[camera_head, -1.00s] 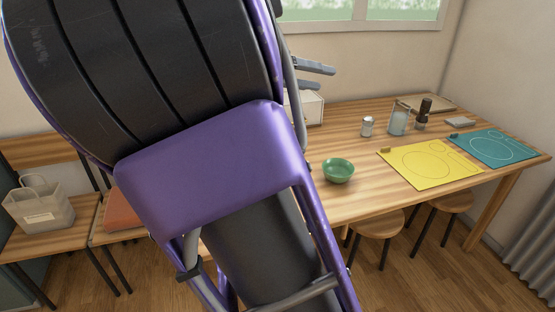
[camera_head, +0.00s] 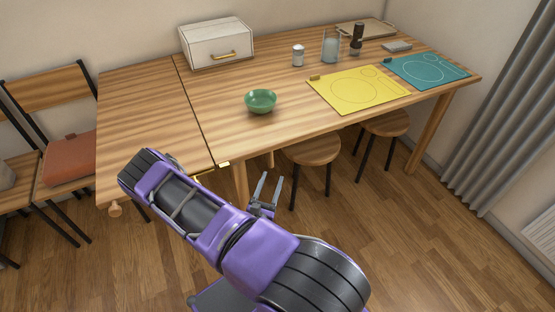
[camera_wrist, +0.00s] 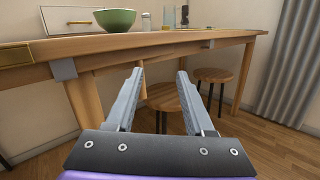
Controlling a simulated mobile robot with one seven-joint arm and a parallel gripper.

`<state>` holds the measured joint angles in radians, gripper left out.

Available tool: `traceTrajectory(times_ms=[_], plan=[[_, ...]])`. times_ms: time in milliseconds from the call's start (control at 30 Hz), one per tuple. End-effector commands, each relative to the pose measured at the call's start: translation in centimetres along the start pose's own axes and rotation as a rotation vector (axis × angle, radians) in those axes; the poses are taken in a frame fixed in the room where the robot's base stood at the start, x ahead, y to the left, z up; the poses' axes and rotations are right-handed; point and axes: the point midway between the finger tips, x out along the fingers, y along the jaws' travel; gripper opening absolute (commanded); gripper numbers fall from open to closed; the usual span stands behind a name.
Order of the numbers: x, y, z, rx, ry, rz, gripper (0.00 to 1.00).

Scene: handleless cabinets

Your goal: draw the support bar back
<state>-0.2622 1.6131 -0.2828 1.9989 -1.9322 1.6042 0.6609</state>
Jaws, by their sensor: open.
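A wooden table with a raised left leaf (camera_head: 128,115) is in the head view. A small wooden knob (camera_head: 115,209) shows below the leaf's front left corner. It may belong to the support bar, but I cannot tell; most of the leaf's underside is hidden. Small brass-coloured fittings (camera_head: 224,164) sit at the front edge by the leaf's seam. My gripper (camera_head: 270,180) is open and empty, in front of the table's front edge and right of the near leg (camera_head: 240,187). In the wrist view, my open fingers (camera_wrist: 160,72) point towards the space below the tabletop.
A green bowl (camera_head: 261,100), a drawer box (camera_head: 217,43), a yellow mat (camera_head: 358,90) and a teal mat (camera_head: 426,71) are on the table. Stools (camera_head: 313,150) stand under its right part. Chairs (camera_head: 62,90) stand at left. Floor is clear at front right.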

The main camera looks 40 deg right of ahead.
Motion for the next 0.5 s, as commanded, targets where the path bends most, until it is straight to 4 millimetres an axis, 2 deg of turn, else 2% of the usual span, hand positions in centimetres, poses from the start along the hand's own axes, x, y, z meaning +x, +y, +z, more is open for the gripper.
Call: traceTrajectory(times_ms=[33,100,233,367,500], plan=[[-1.5,0.3,-1.7,-0.04,0.05,0.048,0.53],[-2.9,0.1,-3.3,-0.079,0.099,0.087,0.53],[-3.9,0.0,-4.7,-0.114,0.142,0.121,0.53],[-2.7,0.1,-5.1,-0.114,0.145,0.122,0.53],[0.0,0.5,-5.4,-0.112,0.142,0.12,0.53]])
